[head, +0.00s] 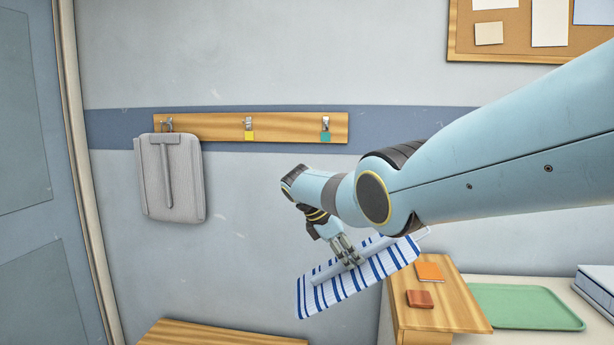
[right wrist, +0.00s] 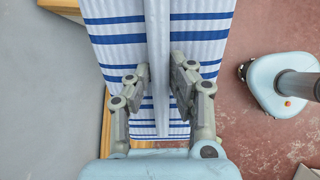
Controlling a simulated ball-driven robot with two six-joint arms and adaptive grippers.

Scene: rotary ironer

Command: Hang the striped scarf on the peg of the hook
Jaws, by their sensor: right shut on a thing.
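The striped scarf (head: 313,296), white with blue stripes, is a flat folded panel with a raised grey bar along its middle. My right gripper (head: 350,260) is shut on that bar, and the scarf is tilted in the air below the hook board. In the right wrist view, the fingers (right wrist: 159,85) stand on both sides of the bar over the scarf (right wrist: 112,32). On the wall, a middle hook (head: 248,122) has a yellow tag and a right hook (head: 326,123) a teal tag. Both are bare. My left gripper is not in view.
A grey bag-like cloth (head: 188,178) hangs from the left hook of the wooden board (head: 287,125). A wooden bench (head: 215,334) stands below. At right are a wooden cabinet top (head: 447,312) with two small items, and a green tray (head: 530,310). The wall under the bare hooks is clear.

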